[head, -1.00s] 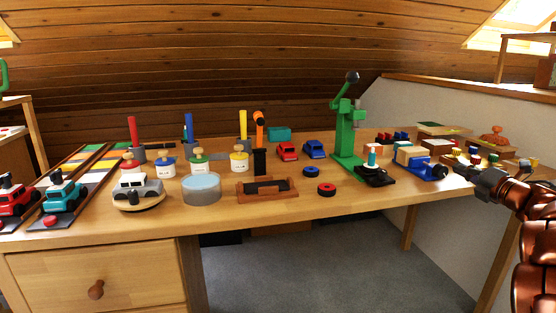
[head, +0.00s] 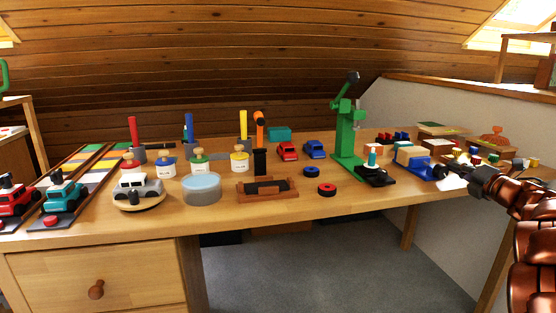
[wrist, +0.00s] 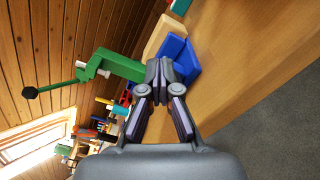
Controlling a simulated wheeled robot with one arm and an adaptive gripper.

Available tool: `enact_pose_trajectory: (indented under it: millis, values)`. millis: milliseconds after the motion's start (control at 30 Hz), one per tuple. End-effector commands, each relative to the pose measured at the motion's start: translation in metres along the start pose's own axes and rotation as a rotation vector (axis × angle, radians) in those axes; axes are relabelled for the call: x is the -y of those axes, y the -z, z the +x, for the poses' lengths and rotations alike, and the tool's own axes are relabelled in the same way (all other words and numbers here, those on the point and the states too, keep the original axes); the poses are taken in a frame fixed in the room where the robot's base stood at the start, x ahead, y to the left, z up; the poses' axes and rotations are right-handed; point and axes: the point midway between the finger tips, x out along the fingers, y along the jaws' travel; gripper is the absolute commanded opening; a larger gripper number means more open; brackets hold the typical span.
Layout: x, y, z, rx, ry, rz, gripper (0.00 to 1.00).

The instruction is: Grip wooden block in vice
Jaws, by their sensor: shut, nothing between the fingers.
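The blue vice (head: 420,163) stands near the right front of the workbench, and it also shows in the wrist view (wrist: 187,60). A pale wooden block (head: 408,153) sits at the vice's jaws; in the wrist view the block (wrist: 162,36) shows just beyond the blue body. I cannot tell how firmly the jaws hold it. My gripper (wrist: 158,72) is shut and empty, its fingertips right at the near end of the vice. In the head view my gripper (head: 446,175) covers the vice's right end, and the handle is hidden. I cannot tell whether they touch.
A green press (head: 346,135) stands left of the vice, with a black-based piece (head: 376,177) between them. Small coloured parts (head: 475,157) lie behind my gripper. Red and blue rings (head: 327,189) lie further left. The bench's front edge (head: 360,205) is clear.

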Motion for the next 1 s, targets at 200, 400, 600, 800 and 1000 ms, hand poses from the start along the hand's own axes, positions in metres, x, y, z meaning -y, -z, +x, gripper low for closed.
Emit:
enact_pose_trajectory:
  millis: [200, 400, 600, 800, 1000]
  values:
    - [0.001, 0.002, 0.001, -0.004, 0.001, 0.000, 0.00]
    - [0.004, 0.001, 0.000, -0.004, 0.002, 0.000, 0.00]
    - [0.009, 0.001, 0.000, -0.003, 0.002, 0.000, 0.00]
    - [0.013, 0.001, 0.000, -0.004, 0.002, 0.000, 0.00]
    - [0.015, 0.002, 0.001, -0.005, 0.002, 0.000, 0.00]
